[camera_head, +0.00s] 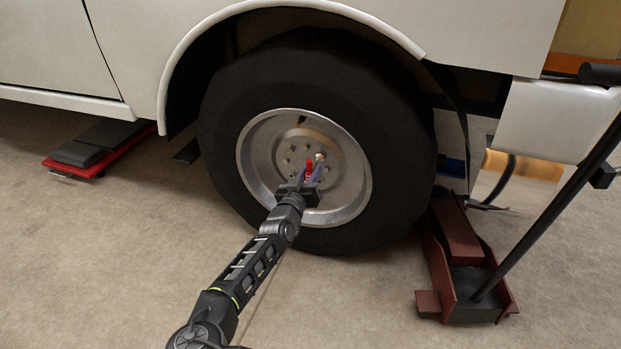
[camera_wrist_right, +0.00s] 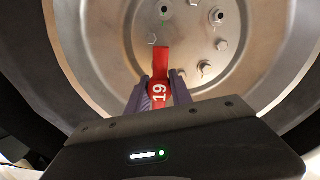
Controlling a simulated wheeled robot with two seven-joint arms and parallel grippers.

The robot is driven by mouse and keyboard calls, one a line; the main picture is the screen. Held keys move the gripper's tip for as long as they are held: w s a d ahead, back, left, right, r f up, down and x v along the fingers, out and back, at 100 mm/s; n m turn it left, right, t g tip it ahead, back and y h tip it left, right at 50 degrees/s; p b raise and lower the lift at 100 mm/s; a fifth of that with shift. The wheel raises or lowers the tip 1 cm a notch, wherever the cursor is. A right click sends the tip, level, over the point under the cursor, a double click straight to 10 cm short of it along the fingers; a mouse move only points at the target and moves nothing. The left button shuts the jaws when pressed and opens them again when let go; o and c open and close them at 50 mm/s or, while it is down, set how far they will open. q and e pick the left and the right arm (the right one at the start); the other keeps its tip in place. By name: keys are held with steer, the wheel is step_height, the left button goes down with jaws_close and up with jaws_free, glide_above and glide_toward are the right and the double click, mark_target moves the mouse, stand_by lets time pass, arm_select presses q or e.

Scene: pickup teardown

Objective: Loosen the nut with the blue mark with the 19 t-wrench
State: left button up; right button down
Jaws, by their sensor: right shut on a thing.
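My right gripper (camera_head: 312,172) reaches up to the wheel's hub. It is shut on the red 19 t-wrench (camera_head: 309,167), which carries a white "19". In the right wrist view the wrench (camera_wrist_right: 162,60) stands between the purple-grey fingers of the gripper (camera_wrist_right: 160,84) and points at the hub. Several silvery nuts ring the hub; one nut (camera_wrist_right: 205,67) shows right of the wrench. I see no blue mark on the visible nuts. The wrench's far end overlaps the hub face, and I cannot tell whether it sits on a nut. My left gripper is not in view.
The wheel's black tire (camera_head: 225,125) sits under the white vehicle body (camera_head: 480,30). A dark red floor jack (camera_head: 462,240) with a long black handle stands at the right. A red creeper (camera_head: 100,148) lies at the left. The floor in front is clear.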

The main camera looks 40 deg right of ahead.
steer(key=shift+d+r, duration=0.1)
steer(key=shift+r, duration=0.2)
steer(key=shift+m, duration=0.3)
steer(key=shift+v, duration=0.85)
steer(key=shift+s+a+f, duration=0.1)
steer(key=shift+a+f, duration=0.1)
